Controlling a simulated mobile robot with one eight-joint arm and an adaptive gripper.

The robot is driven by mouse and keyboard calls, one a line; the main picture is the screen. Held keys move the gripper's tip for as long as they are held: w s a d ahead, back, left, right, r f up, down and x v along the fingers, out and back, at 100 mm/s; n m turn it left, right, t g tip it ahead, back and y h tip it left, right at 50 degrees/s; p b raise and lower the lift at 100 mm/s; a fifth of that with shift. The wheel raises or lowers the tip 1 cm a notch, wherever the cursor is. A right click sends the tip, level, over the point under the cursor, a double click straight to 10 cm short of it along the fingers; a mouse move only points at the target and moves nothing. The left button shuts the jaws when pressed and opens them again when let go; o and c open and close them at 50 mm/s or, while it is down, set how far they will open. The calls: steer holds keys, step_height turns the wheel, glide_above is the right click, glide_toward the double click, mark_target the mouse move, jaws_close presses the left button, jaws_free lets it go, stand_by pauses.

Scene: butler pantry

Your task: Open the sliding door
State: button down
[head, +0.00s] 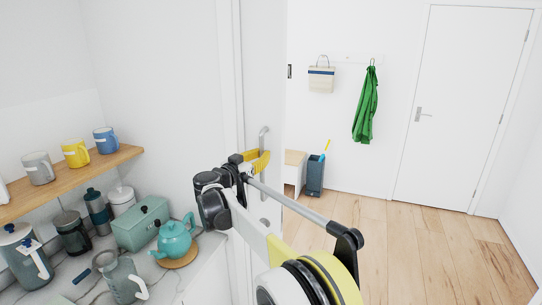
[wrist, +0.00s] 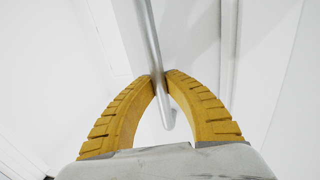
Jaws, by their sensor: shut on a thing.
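The sliding door (head: 263,78) is a pale, narrow panel seen edge-on in the head view, beside the white frame. Its handle (head: 264,137) is an upright grey metal bar. My gripper (head: 258,161), with yellow fingers, is at the handle's middle part. In the wrist view the handle (wrist: 149,40) runs down between the fingertips of my gripper (wrist: 159,80), which are closed on it. The handle's bent end shows just past the tips. An opening right of the door panel shows the room beyond.
On the left, a wooden shelf (head: 75,183) holds mugs, and a counter below it carries a teal teapot (head: 174,238), canisters and a pitcher (head: 120,278). Beyond the opening are a white hinged door (head: 463,105), a green cloth (head: 366,108), a bin (head: 315,176) and clear wood floor (head: 425,245).

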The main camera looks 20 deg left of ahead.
steer(key=shift+a+f, duration=0.1)
steer(key=shift+a, duration=0.15)
steer(key=c, duration=1.4)
jaws_free()
steer(key=shift+d, duration=0.1)
steer(key=s, duration=0.4)
steer(key=s+a, duration=0.1)
steer(key=s, duration=0.3)
steer(key=s+a, duration=0.1)
steer(key=s, duration=0.3)
steer(key=shift+a, duration=0.2)
